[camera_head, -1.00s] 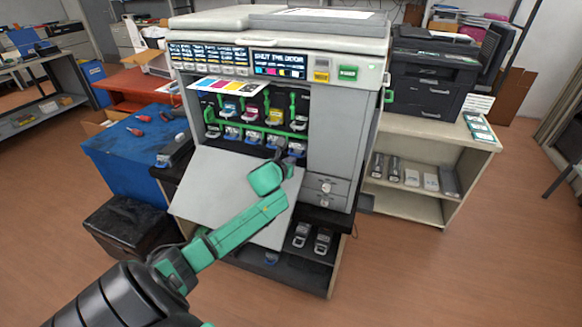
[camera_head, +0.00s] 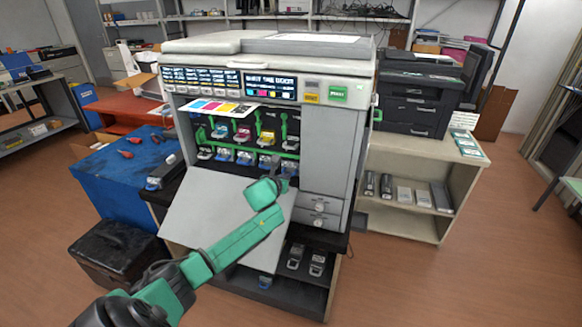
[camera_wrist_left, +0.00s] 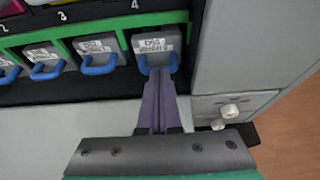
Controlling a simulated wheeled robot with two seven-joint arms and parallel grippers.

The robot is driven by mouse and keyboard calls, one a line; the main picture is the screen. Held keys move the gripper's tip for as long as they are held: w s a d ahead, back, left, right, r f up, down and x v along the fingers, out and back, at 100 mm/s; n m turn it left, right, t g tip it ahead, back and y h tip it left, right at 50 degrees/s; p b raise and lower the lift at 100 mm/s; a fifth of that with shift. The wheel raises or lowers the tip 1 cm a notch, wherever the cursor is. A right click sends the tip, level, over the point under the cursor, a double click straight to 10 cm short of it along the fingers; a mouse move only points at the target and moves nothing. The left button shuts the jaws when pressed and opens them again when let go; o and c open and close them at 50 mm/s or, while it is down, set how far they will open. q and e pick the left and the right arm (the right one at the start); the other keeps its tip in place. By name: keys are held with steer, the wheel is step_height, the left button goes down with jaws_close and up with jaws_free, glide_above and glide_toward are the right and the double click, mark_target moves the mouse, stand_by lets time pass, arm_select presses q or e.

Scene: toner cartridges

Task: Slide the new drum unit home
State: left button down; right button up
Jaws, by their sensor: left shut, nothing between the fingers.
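The printer's front door (camera_head: 225,215) hangs open below its bay. A row of drum units with blue handles sits under a green rail. In the left wrist view, the rightmost drum unit (camera_wrist_left: 152,42), below the number 4, has a white label and looks about level with its neighbour (camera_wrist_left: 98,46). My left gripper (camera_head: 284,168) is shut and empty. In the left wrist view its fingertips (camera_wrist_left: 158,76) are at the rightmost unit's blue handle; I cannot tell whether they touch. In the head view the gripper partly hides that unit. My right gripper is out of view.
Coloured toner cartridges (camera_head: 243,132) sit above the rail. The printer's screen (camera_head: 270,83) reads "SHUT THE DOOR". The side panel with drawers (camera_head: 318,210) borders the bay on the right. Used-looking units (camera_head: 317,262) lie on the shelf below. A blue bench (camera_head: 115,195) stands left.

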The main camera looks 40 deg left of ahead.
arm_select(q)
steer(key=shift+w+a, duration=0.25)
steer(key=shift+w, duration=0.3)
steer(key=shift+s+d, duration=0.15)
steer(key=shift+s, duration=0.1)
steer(key=s+p, duration=0.1)
steer(key=s, duration=0.1)
steer(key=s+d+p, duration=0.1)
steer(key=s+p, duration=0.1)
steer(key=s+d+p, duration=0.1)
steer(key=s, duration=0.2)
steer(key=shift+d+r, duration=0.1)
steer(key=shift+d, duration=0.1)
steer(key=shift+s+d, duration=0.2)
steer(key=shift+s, duration=0.35)
